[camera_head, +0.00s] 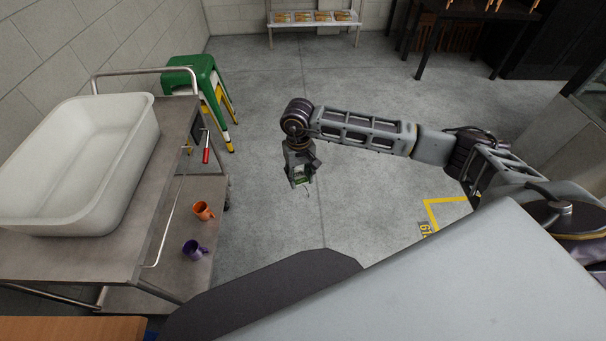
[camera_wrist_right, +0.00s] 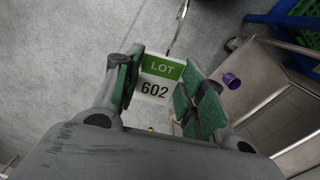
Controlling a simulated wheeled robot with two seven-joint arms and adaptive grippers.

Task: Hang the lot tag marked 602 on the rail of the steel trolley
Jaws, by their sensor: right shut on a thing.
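The lot tag (camera_wrist_right: 161,78), white with a green band and marked LOT 602, is between the fingers of my right gripper (camera_wrist_right: 165,92) in the right wrist view. A thin dark wire hook shows at its top edge. In the head view my right gripper (camera_head: 300,178) is shut on the tag above open floor, to the right of the steel trolley (camera_head: 176,150) and apart from it. The trolley has a tubular rail (camera_head: 172,222) along its right side and a raised end handle (camera_head: 145,70). My left gripper is not in view.
A large white basin (camera_head: 75,165) fills much of the trolley top. An orange mug (camera_head: 203,211) and a purple mug (camera_head: 194,249) stand on its lower shelf. A red-handled thing (camera_head: 206,148) hangs at its side. Stacked stools (camera_head: 200,80) stand behind. The floor between is clear.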

